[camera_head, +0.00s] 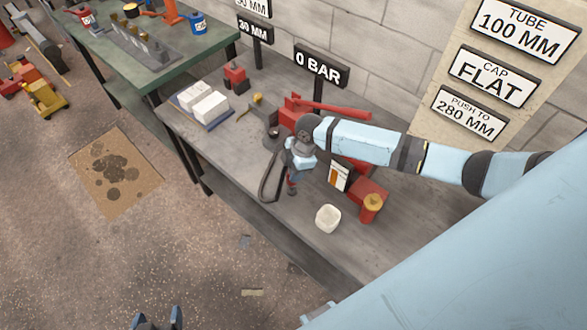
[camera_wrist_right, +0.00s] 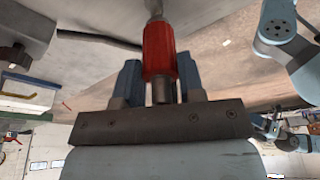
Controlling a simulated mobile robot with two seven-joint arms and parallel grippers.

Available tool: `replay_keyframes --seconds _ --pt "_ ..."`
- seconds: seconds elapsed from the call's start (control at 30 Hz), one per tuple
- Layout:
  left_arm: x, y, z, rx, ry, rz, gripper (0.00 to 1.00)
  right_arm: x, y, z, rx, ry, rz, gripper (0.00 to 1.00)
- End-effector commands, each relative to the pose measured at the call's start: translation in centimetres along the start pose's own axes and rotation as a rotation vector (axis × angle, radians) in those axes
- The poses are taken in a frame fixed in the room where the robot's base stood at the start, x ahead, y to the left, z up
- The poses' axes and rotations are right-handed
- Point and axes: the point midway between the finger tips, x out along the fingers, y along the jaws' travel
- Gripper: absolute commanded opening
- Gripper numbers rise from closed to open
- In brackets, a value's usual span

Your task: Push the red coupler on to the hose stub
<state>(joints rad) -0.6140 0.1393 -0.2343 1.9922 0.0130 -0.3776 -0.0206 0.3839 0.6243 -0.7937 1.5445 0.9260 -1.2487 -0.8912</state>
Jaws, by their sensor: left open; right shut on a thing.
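My right gripper (camera_head: 293,178) is over the front part of the grey bench. In the right wrist view its two blue fingers (camera_wrist_right: 160,80) are shut on the red coupler (camera_wrist_right: 160,50), one on each side. The coupler shows in the head view as a small red piece (camera_head: 291,187) below the gripper. A grey metal piece (camera_wrist_right: 153,8) shows at the coupler's far end; I cannot tell whether it is the hose stub or part of the coupler. A black hose (camera_head: 264,183) loops just left of the gripper. My left gripper (camera_head: 158,320) is open and empty, low over the floor.
A red pump-like tool with a long handle (camera_head: 340,108) lies behind my right arm. A white cup (camera_head: 327,218) and a red block with a brass top (camera_head: 371,203) stand to the right. White blocks on a blue tray (camera_head: 218,124) are at the left. A "0 BAR" sign (camera_head: 321,66) stands behind.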

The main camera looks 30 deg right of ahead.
Motion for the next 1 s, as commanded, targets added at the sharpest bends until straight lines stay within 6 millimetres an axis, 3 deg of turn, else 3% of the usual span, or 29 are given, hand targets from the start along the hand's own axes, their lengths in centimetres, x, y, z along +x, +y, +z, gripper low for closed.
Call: replay_keyframes --seconds 1.0 --pt "-0.62 0.07 -1.00 0.000 0.002 0.001 0.77 -0.09 0.00 -0.03 0.000 0.000 0.000 0.08"
